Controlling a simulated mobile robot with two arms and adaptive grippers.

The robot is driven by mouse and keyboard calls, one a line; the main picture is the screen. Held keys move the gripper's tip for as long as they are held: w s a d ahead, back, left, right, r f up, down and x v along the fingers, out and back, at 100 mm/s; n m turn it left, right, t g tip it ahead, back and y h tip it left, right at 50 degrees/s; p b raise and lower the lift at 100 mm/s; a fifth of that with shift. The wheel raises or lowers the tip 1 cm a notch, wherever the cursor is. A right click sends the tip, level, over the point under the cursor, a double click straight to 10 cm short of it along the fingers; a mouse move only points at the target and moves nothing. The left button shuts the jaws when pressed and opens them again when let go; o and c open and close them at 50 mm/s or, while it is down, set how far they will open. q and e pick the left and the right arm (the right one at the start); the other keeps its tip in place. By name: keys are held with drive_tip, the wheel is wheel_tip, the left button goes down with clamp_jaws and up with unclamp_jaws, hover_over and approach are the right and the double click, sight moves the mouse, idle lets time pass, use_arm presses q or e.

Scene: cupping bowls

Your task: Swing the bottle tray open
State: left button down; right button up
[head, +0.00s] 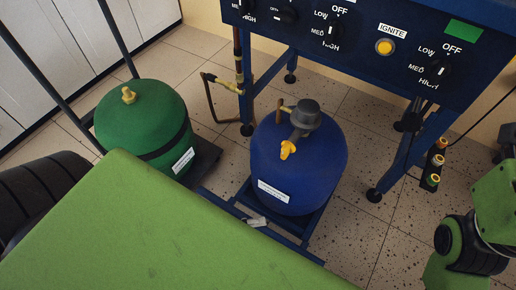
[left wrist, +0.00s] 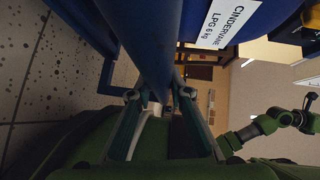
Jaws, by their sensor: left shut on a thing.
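The bottle tray (head: 285,241) is a dark blue bar frame low under the bench. The blue gas bottle (head: 300,165) stands upright on it, with a grey regulator and a yellow tap on top. In the left wrist view, my left gripper (left wrist: 160,95) has its two fingers on either side of a blue bar (left wrist: 152,45) and is shut on it. The bottle's label (left wrist: 228,22) shows just beyond. In the head view, the green panel in front hides most of this gripper. My right arm (head: 470,243) shows at the right edge, but its gripper does not show.
A green gas bottle (head: 142,122) stands left of the blue one. The blue bench (head: 390,65) with knobs and an ignite button is above and behind; its legs reach the tiled floor. Small bottles (head: 434,165) hang by the right leg. Floor (head: 345,238) right of the tray is clear.

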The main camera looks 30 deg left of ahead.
use_arm(q)
drive_tip(key=shift+f, duration=0.1)
drive_tip(key=c, duration=1.8)
unclamp_jaws()
drive_tip(key=shift+c, duration=0.2)
drive_tip(key=v, duration=1.2)
